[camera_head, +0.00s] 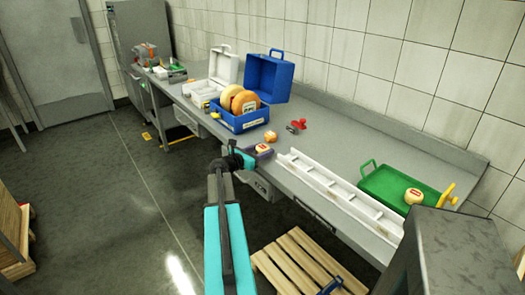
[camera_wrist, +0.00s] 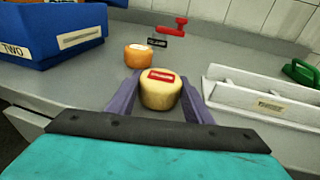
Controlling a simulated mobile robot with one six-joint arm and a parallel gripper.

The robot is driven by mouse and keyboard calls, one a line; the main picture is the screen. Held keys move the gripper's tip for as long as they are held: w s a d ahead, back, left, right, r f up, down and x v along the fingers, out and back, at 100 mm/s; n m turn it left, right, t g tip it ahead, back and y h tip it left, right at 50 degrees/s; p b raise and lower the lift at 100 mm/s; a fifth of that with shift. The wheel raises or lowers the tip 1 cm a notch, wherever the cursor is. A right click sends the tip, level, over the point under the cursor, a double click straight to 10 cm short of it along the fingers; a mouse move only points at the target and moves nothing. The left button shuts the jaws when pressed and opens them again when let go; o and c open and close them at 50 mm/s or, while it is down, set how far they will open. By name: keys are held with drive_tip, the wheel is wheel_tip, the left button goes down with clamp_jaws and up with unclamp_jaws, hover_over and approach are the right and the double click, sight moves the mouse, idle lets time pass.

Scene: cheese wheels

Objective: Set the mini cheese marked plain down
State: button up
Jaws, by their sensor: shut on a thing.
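My gripper (camera_wrist: 160,98) has purple fingers on both sides of a small pale yellow cheese (camera_wrist: 160,92) with a red-and-white label on top, and is shut on it. The label's word is too small to read. In the head view the held cheese (camera_head: 263,147) is at the bench's front edge, left of the white divided rack. I cannot tell whether its underside touches the grey bench (camera_wrist: 85,85). A small orange cheese (camera_wrist: 138,55) with a pale label stands just behind it, apart from it.
A blue case (camera_head: 238,122) marked TWO holds large cheeses at left. A red-handled stamp (camera_wrist: 172,24) lies behind. The white rack (camera_wrist: 250,105) is close on the right. A green tray (camera_head: 375,187) with another pale cheese (camera_head: 413,196) is farther right. A wooden pallet (camera_head: 300,262) lies on the floor.

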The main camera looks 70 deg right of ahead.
drive_tip(key=shift+f, duration=0.15)
drive_tip(key=o, duration=1.1)
drive_tip(key=b+v, duration=0.3)
drive_tip(key=v, duration=1.1)
drive_tip(key=shift+s, duration=0.1)
